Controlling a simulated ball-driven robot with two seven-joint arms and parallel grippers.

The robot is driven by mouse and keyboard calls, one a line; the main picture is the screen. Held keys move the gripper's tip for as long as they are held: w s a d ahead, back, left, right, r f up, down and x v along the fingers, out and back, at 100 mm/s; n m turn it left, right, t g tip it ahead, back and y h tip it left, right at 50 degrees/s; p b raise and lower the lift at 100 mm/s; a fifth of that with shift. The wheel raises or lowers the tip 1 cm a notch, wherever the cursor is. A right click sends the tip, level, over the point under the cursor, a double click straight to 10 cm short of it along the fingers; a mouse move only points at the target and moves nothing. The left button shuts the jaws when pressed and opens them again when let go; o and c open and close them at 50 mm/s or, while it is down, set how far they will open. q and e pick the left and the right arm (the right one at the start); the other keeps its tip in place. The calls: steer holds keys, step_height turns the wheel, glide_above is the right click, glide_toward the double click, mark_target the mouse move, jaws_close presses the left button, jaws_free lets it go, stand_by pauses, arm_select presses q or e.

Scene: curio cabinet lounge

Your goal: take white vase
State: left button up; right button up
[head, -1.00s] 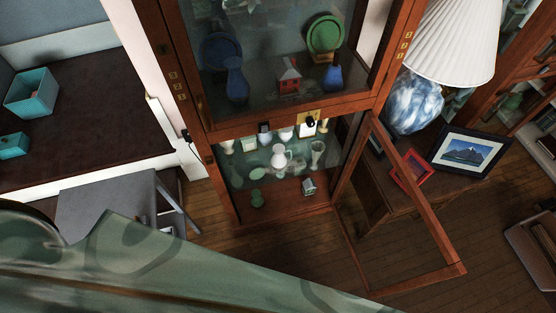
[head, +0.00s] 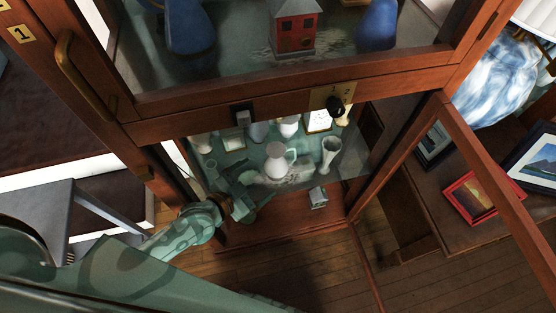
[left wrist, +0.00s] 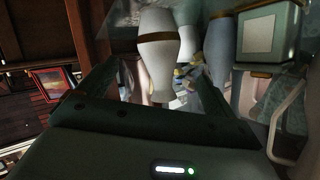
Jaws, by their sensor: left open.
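A white vase with a side handle (head: 277,162) stands on the glass shelf inside the open lower part of the wooden cabinet. A slimmer pale flared vase (head: 329,155) stands to its right. My left gripper (head: 248,190) is at the shelf's front left, left of and below the handled vase. It is open and empty. In the left wrist view a white vase with a gold band (left wrist: 157,50) shows between the spread fingers, apart from them as far as I can tell. My right gripper is not in view.
The glass-paned door (head: 490,185) hangs open on the right. Several small pieces stand behind the vases. A red picture frame (head: 470,197) lies on the side table. A grey stool (head: 40,210) is at left.

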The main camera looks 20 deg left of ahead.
mark_target(269, 173)
arm_select(q)
steer(key=b+x, duration=0.1)
steer(key=x, duration=0.3)
steer(key=shift+f, duration=0.25)
steer(key=b+x, duration=0.1)
steer(key=x, duration=0.1)
steer(key=b+x, duration=0.2)
steer(key=shift+w+d+f, duration=0.2)
steer(key=shift+f, duration=0.2)
steer(key=shift+w, duration=0.35)
steer(key=shift+d+r, duration=0.1)
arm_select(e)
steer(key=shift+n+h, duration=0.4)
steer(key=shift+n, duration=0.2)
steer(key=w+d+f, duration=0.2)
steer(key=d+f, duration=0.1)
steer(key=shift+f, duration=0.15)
arm_select(q)
steer(key=shift+c, duration=0.2)
steer(key=c, duration=1.1)
steer(key=shift+r, duration=0.15)
steer(key=shift+c, duration=0.2)
